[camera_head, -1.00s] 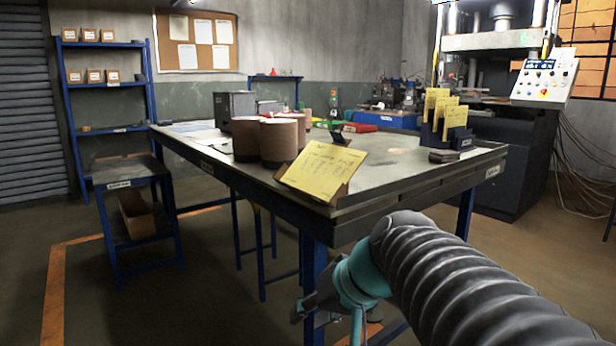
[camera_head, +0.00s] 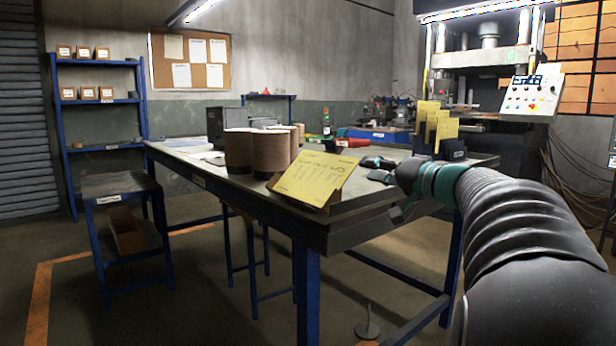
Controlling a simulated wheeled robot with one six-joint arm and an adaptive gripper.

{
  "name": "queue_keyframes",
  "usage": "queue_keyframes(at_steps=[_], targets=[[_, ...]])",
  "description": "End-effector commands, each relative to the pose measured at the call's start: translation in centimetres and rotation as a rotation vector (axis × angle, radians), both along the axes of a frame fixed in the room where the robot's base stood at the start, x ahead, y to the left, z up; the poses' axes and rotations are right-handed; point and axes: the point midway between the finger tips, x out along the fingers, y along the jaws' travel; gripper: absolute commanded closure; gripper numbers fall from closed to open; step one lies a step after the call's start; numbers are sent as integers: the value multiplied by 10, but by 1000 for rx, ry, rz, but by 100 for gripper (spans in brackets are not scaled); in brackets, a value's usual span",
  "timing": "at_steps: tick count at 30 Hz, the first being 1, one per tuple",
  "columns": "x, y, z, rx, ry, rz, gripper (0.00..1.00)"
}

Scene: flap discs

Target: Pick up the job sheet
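The job sheet is most likely the yellow written sheet (camera_head: 315,178), leaning tilted on a brown stand at the near edge of the workbench (camera_head: 262,208). More yellow sheets (camera_head: 436,122) stand upright in a dark rack (camera_head: 453,148) at the right back of the bench. My gripper (camera_head: 378,170) is over the right part of the bench, right of the leaning sheet and apart from it. Its fingers point left. They are small and dark here, and I cannot tell how far apart they are. Nothing visible is held.
Brown cylinders (camera_head: 271,152) stand just behind the leaning sheet, with a grey box (camera_head: 226,124) farther back. A red object (camera_head: 355,142) lies mid-bench. A press (camera_head: 490,70) stands behind at right. A blue shelf (camera_head: 100,110) and small side table (camera_head: 118,184) are at left.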

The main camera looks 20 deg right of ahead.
Motion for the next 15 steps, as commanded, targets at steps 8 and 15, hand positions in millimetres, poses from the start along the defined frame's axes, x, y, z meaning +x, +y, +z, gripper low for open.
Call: queue_keyframes(at_steps=[8,15], targets=[[38,14,1,0,1,1,67],[48,18,1,0,1,1,67]])
